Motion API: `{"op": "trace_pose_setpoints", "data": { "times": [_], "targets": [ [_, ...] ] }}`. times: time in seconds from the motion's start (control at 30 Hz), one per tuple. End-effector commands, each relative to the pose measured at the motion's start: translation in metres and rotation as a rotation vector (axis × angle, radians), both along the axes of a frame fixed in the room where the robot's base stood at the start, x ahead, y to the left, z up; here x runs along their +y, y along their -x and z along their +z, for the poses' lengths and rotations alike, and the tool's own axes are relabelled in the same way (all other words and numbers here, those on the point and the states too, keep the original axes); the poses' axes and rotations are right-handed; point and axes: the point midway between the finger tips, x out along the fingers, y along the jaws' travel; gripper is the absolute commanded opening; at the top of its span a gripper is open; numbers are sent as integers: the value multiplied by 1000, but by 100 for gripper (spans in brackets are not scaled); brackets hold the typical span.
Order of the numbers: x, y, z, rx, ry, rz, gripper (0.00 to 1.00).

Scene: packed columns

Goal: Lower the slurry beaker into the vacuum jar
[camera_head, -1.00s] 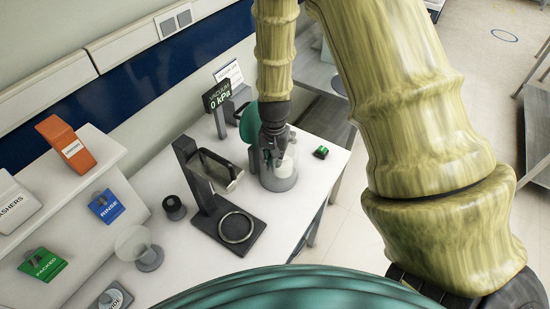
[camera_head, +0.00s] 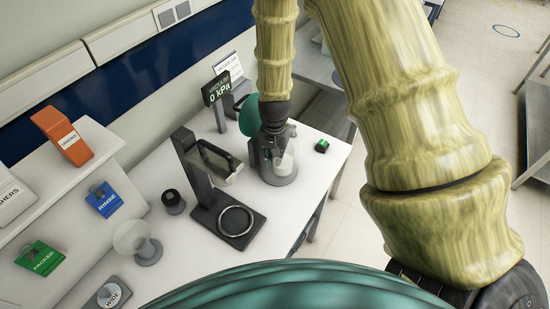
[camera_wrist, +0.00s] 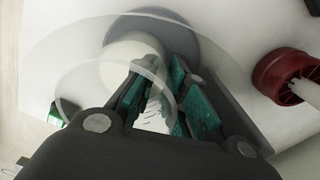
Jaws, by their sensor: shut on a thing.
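My gripper (camera_head: 271,153) is over the vacuum jar and is shut on the wall of the slurry beaker (camera_head: 285,163). The beaker is clear and holds white slurry. In the wrist view the green-padded fingers (camera_wrist: 165,97) pinch its wall, and the white slurry of the beaker (camera_wrist: 130,52) shows beyond them. The clear vacuum jar (camera_head: 277,180) stands on the table with a grey base. Its wide clear wall (camera_wrist: 55,55) surrounds the beaker in the wrist view. I cannot tell whether the beaker touches the jar floor.
A teal disc (camera_head: 249,116) stands behind the jar, near a gauge (camera_head: 217,91) reading 0 kPa. A dark stand (camera_head: 203,185) with a ring is just left of the jar. A green-topped block (camera_head: 322,146) lies to the right. A dark red part (camera_wrist: 285,80) shows in the wrist view.

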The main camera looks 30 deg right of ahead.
Motion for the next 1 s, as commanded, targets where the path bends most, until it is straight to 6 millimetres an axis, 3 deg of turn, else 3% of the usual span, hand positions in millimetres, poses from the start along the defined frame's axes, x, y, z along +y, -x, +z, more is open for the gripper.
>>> {"op": "trace_pose_setpoints", "data": {
  "times": [1.0],
  "targets": [
    [0, 0, -5, 0, 0, 0, 0]
  ]
}}
